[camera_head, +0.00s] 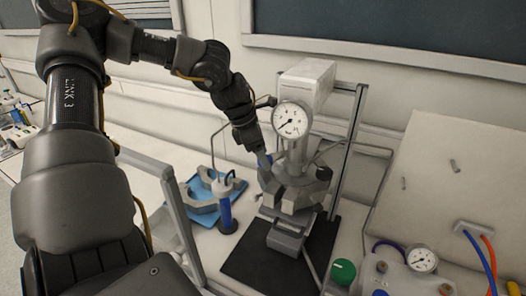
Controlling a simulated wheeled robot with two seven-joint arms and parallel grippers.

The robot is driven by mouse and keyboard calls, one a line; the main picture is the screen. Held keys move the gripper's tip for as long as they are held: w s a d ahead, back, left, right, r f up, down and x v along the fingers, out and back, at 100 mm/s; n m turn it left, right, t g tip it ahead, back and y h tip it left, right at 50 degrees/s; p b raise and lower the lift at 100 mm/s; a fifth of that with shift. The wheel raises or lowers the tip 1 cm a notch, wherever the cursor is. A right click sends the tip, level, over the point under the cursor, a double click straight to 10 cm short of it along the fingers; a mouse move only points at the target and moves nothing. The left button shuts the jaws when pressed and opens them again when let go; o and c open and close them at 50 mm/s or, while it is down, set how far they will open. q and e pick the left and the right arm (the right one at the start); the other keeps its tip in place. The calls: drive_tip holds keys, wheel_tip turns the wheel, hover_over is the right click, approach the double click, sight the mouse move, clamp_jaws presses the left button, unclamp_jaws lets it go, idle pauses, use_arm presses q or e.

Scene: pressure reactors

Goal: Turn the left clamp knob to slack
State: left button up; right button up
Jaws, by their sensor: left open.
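The pressure reactor stands on a dark mat (262,268), with a grey metal split clamp (295,194) around its body and a white dial gauge (291,119) above. A dark knob (324,173) shows on the clamp's right side. My left gripper (265,162) reaches down to the upper left side of the clamp, its fingers open. The left clamp knob is not clearly visible; the gripper covers that side. I cannot tell whether the fingers touch it. My right gripper is out of view.
A blue tray (238,187) with grey curved parts lies left of the reactor, with a blue-handled tool (226,213) in front. A metal frame post (349,150) rises behind the reactor. A green knob (343,271), a second gauge (422,259) and blue and orange hoses (486,258) are at right.

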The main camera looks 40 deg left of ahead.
use_arm(q)
drive_tip(key=shift+w+f, duration=0.1)
drive_tip(key=shift+f, duration=0.2)
drive_tip(key=c, duration=1)
drive_tip(key=shift+o, duration=0.2)
drive_tip(key=shift+f+b, duration=0.15)
drive_tip(key=shift+b, duration=0.45)
drive_tip(key=n+b, duration=0.2)
drive_tip(key=n+y+b, duration=0.1)
drive_tip(key=n+b, duration=0.1)
drive_tip(key=b, duration=0.1)
drive_tip(key=shift+d+f+t+y+b, duration=0.1)
drive_tip(key=shift+d+t+y+b, duration=0.1)
drive_tip(key=shift+t+y+b, duration=0.15)
drive_tip(key=shift+r+n+y+b, duration=0.25)
drive_tip(key=shift+n+b, duration=0.75)
drive_tip(key=o, duration=1)
drive_tip(key=shift+c, duration=0.2)
